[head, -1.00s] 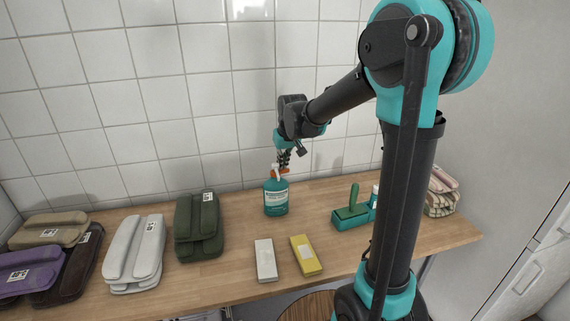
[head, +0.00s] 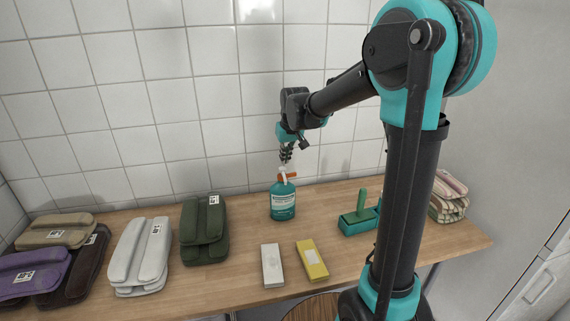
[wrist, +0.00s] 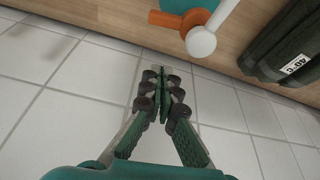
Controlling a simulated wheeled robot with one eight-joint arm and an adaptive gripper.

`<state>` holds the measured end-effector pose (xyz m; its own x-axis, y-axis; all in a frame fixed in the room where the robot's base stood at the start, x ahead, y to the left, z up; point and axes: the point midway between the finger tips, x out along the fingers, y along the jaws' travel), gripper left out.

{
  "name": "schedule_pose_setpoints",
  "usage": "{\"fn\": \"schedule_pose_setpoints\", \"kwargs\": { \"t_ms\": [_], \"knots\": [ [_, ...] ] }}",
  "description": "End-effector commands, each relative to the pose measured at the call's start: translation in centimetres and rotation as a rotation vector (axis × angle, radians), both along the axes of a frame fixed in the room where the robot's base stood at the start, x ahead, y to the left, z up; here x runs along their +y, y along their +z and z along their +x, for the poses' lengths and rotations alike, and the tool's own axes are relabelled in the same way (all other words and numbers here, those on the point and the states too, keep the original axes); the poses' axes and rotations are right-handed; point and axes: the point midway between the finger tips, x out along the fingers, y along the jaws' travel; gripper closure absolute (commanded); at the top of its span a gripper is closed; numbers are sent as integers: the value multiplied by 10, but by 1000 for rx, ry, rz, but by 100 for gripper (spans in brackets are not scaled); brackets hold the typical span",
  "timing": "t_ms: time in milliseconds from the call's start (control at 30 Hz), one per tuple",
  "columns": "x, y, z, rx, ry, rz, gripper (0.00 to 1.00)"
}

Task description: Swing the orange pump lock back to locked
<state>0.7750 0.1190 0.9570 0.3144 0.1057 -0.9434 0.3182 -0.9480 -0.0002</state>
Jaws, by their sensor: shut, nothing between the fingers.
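The teal pump bottle (head: 283,204) stands upright on the wooden counter near the tiled wall. Its orange lock (head: 288,176) sits at the neck, with the white pump head beside it. In the wrist view the orange lock (wrist: 180,19) and the round white end of the pump (wrist: 201,42) show at the top, with a bit of teal bottle (wrist: 185,4). My gripper (head: 286,159) is just above the pump head. In the wrist view its fingertips (wrist: 164,80) are together, empty and apart from the lock.
Folded towels (head: 140,258) lie to the left, a dark green stack (head: 205,230) nearest the bottle. A white block (head: 272,265) and a yellow block (head: 312,260) lie in front. A green-handled brush (head: 361,205) stands at right. The tiled wall (head: 200,100) is close behind.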

Motion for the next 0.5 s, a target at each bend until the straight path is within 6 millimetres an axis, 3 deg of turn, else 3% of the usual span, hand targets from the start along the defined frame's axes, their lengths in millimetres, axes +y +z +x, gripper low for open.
{"fn": "schedule_pose_setpoints", "kwargs": {
  "t_ms": [300,500],
  "knots": [
    [-6,53,-17,0,0,0,100],
    [-8,69,-23,0,0,0,100]
  ]
}}
